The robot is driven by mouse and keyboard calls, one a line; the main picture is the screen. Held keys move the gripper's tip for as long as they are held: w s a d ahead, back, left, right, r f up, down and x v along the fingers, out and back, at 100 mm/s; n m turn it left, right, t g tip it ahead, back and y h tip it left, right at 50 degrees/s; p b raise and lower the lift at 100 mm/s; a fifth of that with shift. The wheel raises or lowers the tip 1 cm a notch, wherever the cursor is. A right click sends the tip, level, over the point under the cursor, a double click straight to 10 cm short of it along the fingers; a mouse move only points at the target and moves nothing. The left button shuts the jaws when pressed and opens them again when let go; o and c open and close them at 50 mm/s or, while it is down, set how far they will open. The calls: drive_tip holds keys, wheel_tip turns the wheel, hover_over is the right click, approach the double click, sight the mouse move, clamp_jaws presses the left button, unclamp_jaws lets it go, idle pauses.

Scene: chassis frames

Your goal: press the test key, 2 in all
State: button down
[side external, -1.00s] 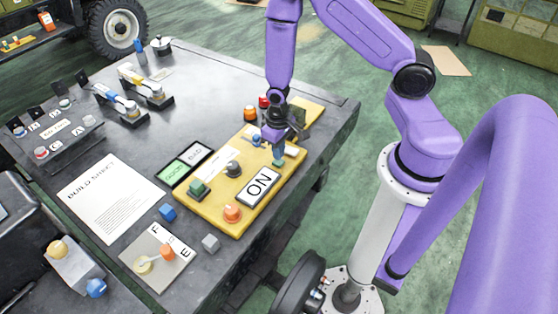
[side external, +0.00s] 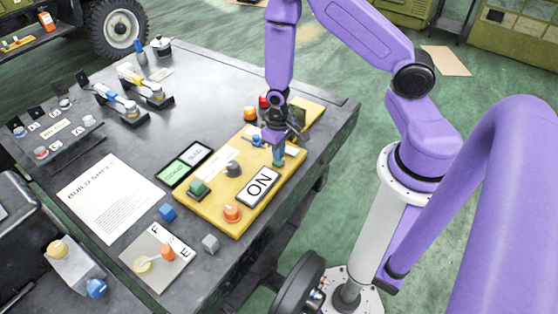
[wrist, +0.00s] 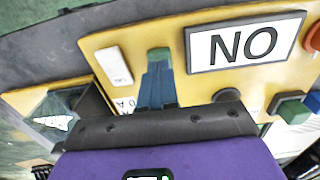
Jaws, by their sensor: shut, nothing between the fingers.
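A yellow panel (side external: 213,214) lies near the table's right edge. It carries a framed ON sign (side external: 262,187), a green block-shaped key (side external: 198,187), a dark round knob (side external: 233,169) and an orange knob (side external: 232,212). No label that I can read marks the test key. My gripper (side external: 279,162) is shut and empty, pointing down at the panel beside the ON sign. In the wrist view my gripper (wrist: 158,54) ends in a green patch close to the panel; I cannot tell whether it touches. A white rectangular piece (wrist: 114,66) lies beside the fingertips.
A GOOD/BAD display (side external: 186,164) with a green half stands left of the panel. Orange (side external: 250,113) and red buttons are behind it. A blue cube (side external: 167,212), a grey cube (side external: 210,243) and a build sheet (side external: 106,198) lie on the table.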

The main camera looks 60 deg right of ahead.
drive_tip(key=shift+f, duration=0.8)
drive_tip(key=shift+r, duration=1.05)
drive_tip(key=shift+f, duration=1.1)
drive_tip(key=shift+r, duration=1.1)
drive_tip(key=shift+r, duration=2.5)
